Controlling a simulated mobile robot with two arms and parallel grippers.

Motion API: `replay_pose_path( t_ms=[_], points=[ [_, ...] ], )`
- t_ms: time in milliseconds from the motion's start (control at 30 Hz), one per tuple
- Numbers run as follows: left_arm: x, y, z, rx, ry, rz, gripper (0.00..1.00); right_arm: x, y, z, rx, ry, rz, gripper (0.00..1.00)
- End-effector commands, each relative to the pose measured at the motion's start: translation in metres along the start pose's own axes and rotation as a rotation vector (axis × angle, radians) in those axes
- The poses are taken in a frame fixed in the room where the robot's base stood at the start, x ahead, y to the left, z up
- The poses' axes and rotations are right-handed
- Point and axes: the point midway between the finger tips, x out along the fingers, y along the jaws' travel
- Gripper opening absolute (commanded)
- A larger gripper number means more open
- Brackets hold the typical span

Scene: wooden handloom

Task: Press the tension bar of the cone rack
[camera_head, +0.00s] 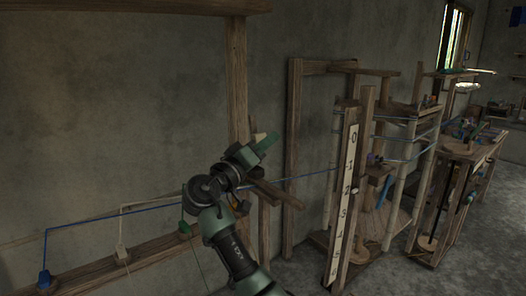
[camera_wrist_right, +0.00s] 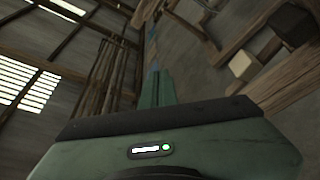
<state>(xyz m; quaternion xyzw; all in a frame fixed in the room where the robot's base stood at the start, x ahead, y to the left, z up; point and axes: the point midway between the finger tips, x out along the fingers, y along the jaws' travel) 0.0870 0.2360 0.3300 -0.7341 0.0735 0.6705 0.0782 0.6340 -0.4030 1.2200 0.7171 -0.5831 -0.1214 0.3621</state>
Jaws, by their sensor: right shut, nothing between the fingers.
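Yarns run from the cones to the right. A short wooden bar (camera_head: 278,194) sticks out by the rack's post; I cannot tell for sure that it is the tension bar. My right gripper (camera_head: 266,144) is shut and empty, in front of the post and above that bar in the picture, with no contact visible. Its shut fingers show in the right wrist view (camera_wrist_right: 156,88). My left gripper is out of view.
A board with a number scale (camera_head: 345,200) stands upright to the right, in front of a wooden frame with shelves. A workbench (camera_head: 465,155) stands farther right. The rack's tall post (camera_head: 237,80) rises behind my right gripper. Stretched blue yarn (camera_head: 310,174) crosses toward the scale.

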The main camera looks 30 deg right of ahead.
Motion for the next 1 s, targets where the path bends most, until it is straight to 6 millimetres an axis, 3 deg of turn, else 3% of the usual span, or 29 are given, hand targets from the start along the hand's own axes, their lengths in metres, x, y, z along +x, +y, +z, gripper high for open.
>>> replay_pose_path(
  t_ms=[33,300,1000],
  points=[
    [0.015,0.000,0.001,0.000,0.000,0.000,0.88,-0.004,-0.004,0.011,0.026,0.000,0.008,0.00],
    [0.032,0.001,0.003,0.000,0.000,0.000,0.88,-0.009,-0.001,0.027,0.021,0.000,0.006,0.00],
    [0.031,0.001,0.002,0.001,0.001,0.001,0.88,-0.009,0.005,0.025,0.020,0.000,0.006,0.00]
  ],
)
